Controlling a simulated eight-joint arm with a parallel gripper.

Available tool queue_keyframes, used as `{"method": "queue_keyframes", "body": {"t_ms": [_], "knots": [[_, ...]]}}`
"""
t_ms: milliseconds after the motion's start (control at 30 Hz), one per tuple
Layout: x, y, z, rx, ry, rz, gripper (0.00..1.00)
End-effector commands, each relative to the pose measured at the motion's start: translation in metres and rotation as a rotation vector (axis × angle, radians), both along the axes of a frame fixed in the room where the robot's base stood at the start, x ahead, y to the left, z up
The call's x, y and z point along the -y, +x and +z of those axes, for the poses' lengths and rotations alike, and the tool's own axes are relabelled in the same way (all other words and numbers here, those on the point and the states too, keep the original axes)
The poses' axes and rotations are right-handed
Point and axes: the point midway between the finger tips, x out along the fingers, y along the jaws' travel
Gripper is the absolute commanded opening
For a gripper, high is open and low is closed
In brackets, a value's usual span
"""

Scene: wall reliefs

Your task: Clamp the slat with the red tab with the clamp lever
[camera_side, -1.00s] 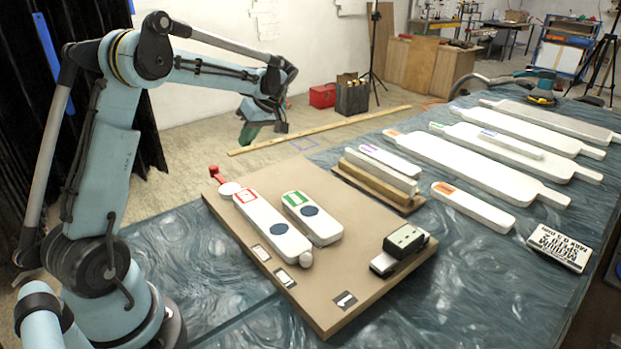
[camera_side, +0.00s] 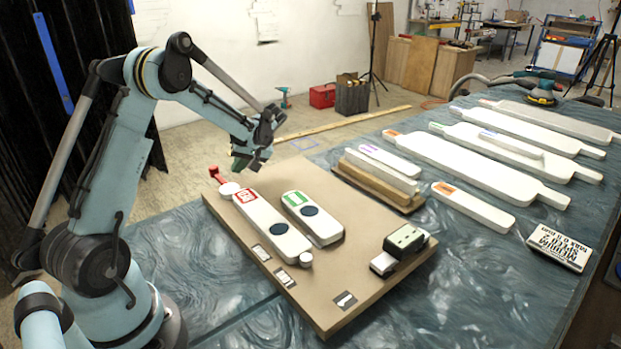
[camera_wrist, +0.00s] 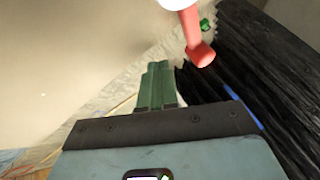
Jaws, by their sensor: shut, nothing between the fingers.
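The white slat with the red tab (camera_side: 262,222) lies on the brown board (camera_side: 335,285), its red-marked end toward the back left. The red clamp lever (camera_side: 216,174) stands at the board's back left corner, beside a white disc (camera_side: 229,189) at that slat's end. The lever also shows in the wrist view (camera_wrist: 200,54), to the upper right of the fingertips. My gripper (camera_side: 242,162) is above the board's back edge, right of the lever and apart from it. Its green fingers are together and empty in the wrist view (camera_wrist: 156,68).
A slat with a green tab (camera_side: 316,222) lies right of the red-tab slat. A black and grey block (camera_side: 402,242) sits at the board's right. Stacked bars (camera_side: 380,172) stand behind the board. Several long white pieces (camera_side: 470,170) lie on the blue table at right.

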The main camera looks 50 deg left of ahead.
Motion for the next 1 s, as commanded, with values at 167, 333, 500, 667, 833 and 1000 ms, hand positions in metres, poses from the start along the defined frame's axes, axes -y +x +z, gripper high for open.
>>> {"method": "queue_keyframes", "body": {"t_ms": [167,333,500,667,833,1000], "knots": [[-0.009,-0.020,0.001,0.000,-0.001,0.001,0.00],[-0.013,-0.026,0.002,0.000,-0.001,0.000,0.00],[-0.013,-0.027,0.002,0.001,0.000,0.000,0.00],[-0.013,-0.027,0.002,0.000,0.000,0.005,0.00],[-0.018,-0.040,0.002,0.000,0.000,0.088,0.00],[-0.018,-0.040,0.002,-0.001,0.002,0.089,0.00]]}}
